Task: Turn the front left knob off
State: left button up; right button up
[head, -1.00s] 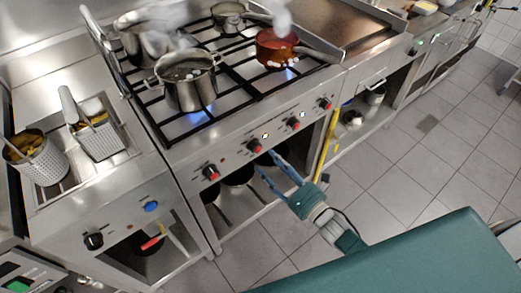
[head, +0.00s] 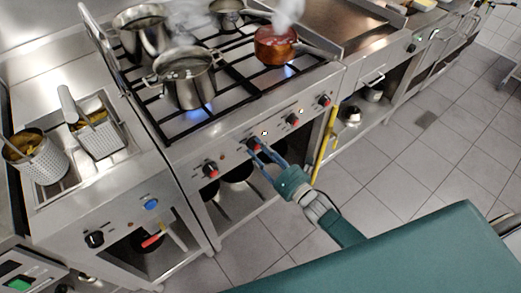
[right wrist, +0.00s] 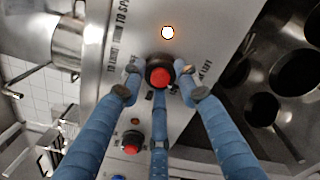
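The stove front (head: 235,148) carries a row of several black knobs with red faces. My right gripper (head: 257,153) is at the second knob from the left (head: 254,144) in the head view. In the right wrist view, the fingers of my right gripper (right wrist: 158,72) are spread around this knob (right wrist: 158,76), with small gaps at its sides; contact cannot be told. The leftmost knob (head: 210,169) is free of the gripper. A steel pot (head: 188,82) stands on the front left burner over a blue flame (head: 196,115). My left gripper is not in view.
A copper pan (head: 274,46) steams over another flame, and more steel pots stand behind. A fryer with baskets (head: 100,136) is at the left. Lit lamps (head: 265,132) show on the panel. A yellow pipe (head: 325,148) runs near the stove's right end.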

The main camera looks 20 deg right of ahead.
jog(key=shift+f+m, duration=0.1)
jog(key=shift+m, duration=0.3)
jog(key=m, duration=0.2)
jog(key=shift+m, duration=0.3)
jog(key=m, duration=0.4)
jog(key=shift+m, duration=0.3)
jog(key=m, duration=0.3)
jog(key=shift+m, duration=0.3)
jog(key=m, duration=0.3)
jog(key=shift+m, duration=0.4)
jog(key=m, duration=1.1)
jog(key=shift+m+b, duration=0.4)
jog(key=shift+m, duration=1.3)
